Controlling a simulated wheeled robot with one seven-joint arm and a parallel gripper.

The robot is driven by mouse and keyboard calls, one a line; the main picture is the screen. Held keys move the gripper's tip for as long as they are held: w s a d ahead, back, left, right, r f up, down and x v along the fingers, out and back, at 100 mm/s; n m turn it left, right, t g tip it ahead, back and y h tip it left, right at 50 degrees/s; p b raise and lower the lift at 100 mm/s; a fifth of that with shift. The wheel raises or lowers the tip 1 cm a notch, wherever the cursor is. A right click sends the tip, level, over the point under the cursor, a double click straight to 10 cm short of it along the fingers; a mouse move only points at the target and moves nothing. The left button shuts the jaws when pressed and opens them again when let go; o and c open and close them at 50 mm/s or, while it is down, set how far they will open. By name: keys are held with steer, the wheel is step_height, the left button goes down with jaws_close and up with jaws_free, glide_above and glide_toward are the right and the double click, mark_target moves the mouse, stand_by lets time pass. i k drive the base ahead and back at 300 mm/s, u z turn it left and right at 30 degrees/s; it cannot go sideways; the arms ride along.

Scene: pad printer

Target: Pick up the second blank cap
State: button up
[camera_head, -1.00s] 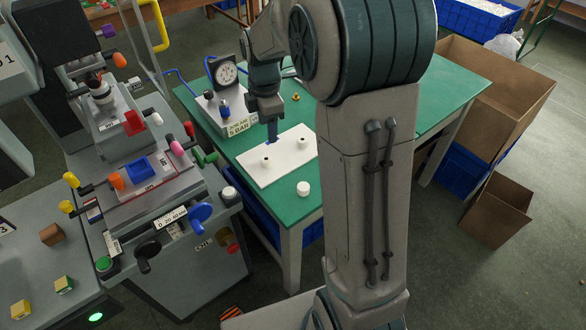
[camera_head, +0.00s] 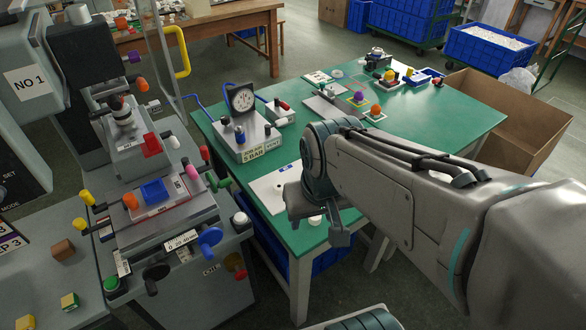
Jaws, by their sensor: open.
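A round white cap (camera_head: 315,221) lies on the green table (camera_head: 410,125) near its front edge, partly covered by my gripper. My gripper (camera_head: 322,232) hangs over the front of the table, close above and beside this cap, and is open with nothing seen in it. Its fingertips are partly hidden by the hand. Another white round piece (camera_head: 241,219) sits on the printer's front corner.
The grey pad printer (camera_head: 170,220), with coloured knobs and levers, stands left of the table. A gauge unit (camera_head: 242,130) stands behind the plate. Coloured balls and small trays (camera_head: 365,100) are at the back. A cardboard box (camera_head: 520,115) stands at right.

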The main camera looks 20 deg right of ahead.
mark_target(314, 221)
steer(key=k, duration=0.5)
steer(key=z, duration=1.6)
steer(key=i, duration=0.9)
steer(key=u, duration=2.2)
